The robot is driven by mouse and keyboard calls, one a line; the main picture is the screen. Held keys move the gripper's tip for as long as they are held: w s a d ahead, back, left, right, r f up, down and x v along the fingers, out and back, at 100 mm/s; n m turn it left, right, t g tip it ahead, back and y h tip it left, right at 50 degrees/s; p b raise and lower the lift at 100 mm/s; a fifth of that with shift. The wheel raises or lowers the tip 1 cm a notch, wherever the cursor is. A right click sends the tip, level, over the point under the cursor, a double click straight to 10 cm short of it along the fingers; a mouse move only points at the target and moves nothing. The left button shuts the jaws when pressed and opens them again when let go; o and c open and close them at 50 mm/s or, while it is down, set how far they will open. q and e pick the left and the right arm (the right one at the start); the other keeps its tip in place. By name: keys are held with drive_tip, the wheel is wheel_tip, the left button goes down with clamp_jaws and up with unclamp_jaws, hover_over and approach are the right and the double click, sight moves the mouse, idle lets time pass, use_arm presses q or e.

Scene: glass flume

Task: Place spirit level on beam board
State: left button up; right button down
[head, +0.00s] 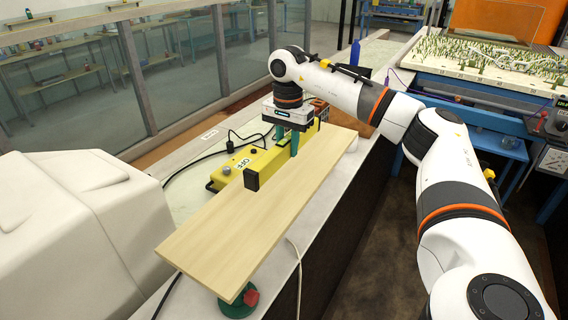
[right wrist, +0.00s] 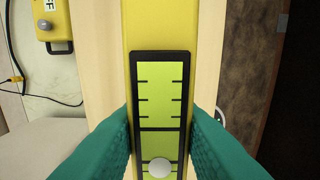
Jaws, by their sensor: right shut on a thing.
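The spirit level (head: 270,164) is a long yellow bar with a black end cap. My right gripper (head: 288,146) is shut on it, with green fingers on both sides. In the right wrist view the level (right wrist: 160,25) runs between the fingers (right wrist: 160,150), with its green vial and a pale bubble showing. The beam board (head: 225,235) is a long pale wooden plank, lying under and along the level. I cannot tell whether the level touches the board or hangs just above it. My left gripper is not in view.
A yellow box (head: 228,172) marked OFF, with a black cable, sits left of the board. A green foot with a red knob (head: 240,302) stands under the board's near end. A large white housing (head: 75,225) is at left; a model tray (head: 480,62) is at right.

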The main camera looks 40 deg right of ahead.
sight(288, 159)
drive_tip(key=f, duration=0.1)
drive_tip(key=s+a+f, duration=0.1)
drive_tip(key=shift+s+f+p, duration=0.1)
drive_tip(key=shift+f+p, duration=0.2)
drive_tip(key=shift+p, duration=0.05)
drive_tip(key=f, duration=0.2)
drive_tip(key=shift+w+d+f+p, duration=0.3)
drive_tip(key=shift+w+f+p, duration=0.05)
drive_tip(key=shift+f+p, duration=0.05)
drive_tip(key=shift+f, duration=0.7)
drive_tip(key=shift+a, duration=0.1)
drive_tip(key=c, duration=1.4)
unclamp_jaws()
drive_tip(key=shift+c, duration=0.2)
drive_tip(key=o, duration=0.3)
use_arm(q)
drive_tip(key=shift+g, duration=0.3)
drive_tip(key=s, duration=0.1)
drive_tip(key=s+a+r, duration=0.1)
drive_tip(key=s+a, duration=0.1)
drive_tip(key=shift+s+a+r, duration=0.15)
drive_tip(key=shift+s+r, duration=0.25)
use_arm(e)
drive_tip(key=shift+r, duration=0.15)
